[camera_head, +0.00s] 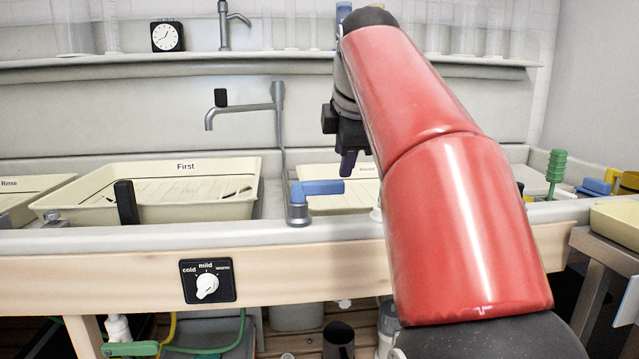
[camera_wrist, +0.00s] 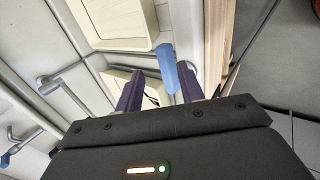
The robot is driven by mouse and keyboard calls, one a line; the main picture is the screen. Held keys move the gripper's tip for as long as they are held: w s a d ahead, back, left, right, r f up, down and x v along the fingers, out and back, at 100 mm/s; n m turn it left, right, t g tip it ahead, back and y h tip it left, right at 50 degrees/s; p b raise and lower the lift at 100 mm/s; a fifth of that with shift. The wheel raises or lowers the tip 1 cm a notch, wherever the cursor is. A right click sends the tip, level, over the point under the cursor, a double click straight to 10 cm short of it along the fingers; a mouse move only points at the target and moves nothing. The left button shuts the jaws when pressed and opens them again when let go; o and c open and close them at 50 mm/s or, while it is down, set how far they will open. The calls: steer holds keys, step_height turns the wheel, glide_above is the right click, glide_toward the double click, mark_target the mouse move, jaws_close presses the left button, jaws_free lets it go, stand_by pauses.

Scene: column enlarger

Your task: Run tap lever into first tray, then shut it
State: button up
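The blue tap lever (camera_head: 322,187) sits on a short metal post at the sink's front rim and points right. It also shows in the wrist view (camera_wrist: 169,66). The grey tap spout (camera_head: 242,109) rises behind, its mouth turned left above the cream tray labelled First (camera_head: 252,193). No water shows at the mouth. My gripper (camera_head: 348,163) is just above and right of the lever's free end. In the wrist view my gripper (camera_wrist: 160,88) has its two dark purple fingers apart, with the lever in the gap, nearer the right finger. I cannot tell whether they touch.
A second tray (camera_head: 322,208) stands right of the tap and a Rinse tray (camera_head: 35,182) at far left. A black upright piece (camera_head: 126,202) stands at First's front edge. A temperature dial (camera_head: 207,285) is on the wooden front. A green ribbed object (camera_head: 556,168) stands right.

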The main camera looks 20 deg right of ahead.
mark_target(338, 181)
steer(key=shift+b+x, duration=0.55)
steer(key=shift+x, duration=2.75)
steer(key=shift+o, duration=0.3)
steer(key=shift+f, duration=0.1)
steer(key=c, duration=0.6)
steer(key=shift+c, duration=0.2)
